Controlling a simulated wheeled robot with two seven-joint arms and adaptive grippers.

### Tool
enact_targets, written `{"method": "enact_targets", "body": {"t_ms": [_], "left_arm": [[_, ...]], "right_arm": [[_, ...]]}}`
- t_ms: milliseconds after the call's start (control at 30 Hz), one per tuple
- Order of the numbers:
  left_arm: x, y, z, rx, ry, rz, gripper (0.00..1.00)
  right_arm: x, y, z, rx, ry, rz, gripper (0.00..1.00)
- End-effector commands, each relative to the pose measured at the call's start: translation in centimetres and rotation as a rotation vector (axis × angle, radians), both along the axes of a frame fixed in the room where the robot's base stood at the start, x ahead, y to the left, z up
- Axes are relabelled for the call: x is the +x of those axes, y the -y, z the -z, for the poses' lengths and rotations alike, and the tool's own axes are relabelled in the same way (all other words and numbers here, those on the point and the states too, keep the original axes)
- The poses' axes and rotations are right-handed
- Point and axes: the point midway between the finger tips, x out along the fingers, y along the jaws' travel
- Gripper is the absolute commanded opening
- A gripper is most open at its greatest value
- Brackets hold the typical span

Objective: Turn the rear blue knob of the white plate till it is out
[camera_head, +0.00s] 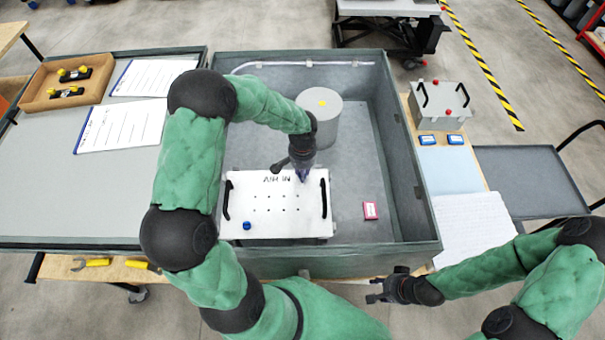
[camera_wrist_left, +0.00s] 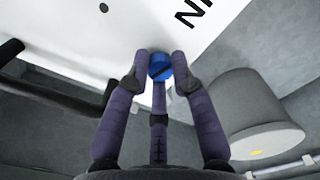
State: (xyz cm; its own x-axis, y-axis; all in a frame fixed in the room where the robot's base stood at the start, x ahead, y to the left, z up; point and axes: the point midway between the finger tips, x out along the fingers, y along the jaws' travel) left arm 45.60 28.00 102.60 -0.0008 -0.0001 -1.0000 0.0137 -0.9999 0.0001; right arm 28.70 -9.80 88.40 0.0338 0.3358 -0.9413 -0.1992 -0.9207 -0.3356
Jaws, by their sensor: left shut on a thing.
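The white plate (camera_head: 262,217) lies in the grey bin, with a black handle on its left and right sides and small holes in its middle. My left gripper (camera_head: 302,176) points down at the plate's rear right corner. In the left wrist view its fingers (camera_wrist_left: 162,78) are closed around the rear blue knob (camera_wrist_left: 159,66), which sits at the plate (camera_wrist_left: 130,25). I cannot tell how far the knob is out. The front blue knob (camera_head: 247,226) is at the plate's front left corner. My right gripper (camera_head: 385,287) is off the plate, in front of the bin; its fingers look apart.
A grey cylinder (camera_head: 318,125) with a yellow dot stands behind the plate in the bin (camera_head: 360,100). The bin walls surround the work area. A grey box (camera_head: 440,104) with handles stands on the right side.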

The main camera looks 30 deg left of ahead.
Motion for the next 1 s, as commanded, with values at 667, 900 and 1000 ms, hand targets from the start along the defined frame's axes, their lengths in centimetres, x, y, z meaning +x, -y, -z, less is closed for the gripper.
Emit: {"method": "enact_targets", "body": {"t_ms": [667,900,1000], "left_arm": [[0.0,0.0,0.0,0.0,0.0,-0.312,0.0],[0.0,0.0,0.0,0.0,0.0,-0.311,0.48],[0.0,0.0,0.0,0.0,0.0,-0.311,0.48]], "right_arm": [[0.0,0.0,4.0,0.0,0.0,0.0,0.4],[0.0,0.0,4.0,0.0,0.0,0.0,0.4],[0.0,0.0,4.0,0.0,0.0,0.0,0.4]]}}
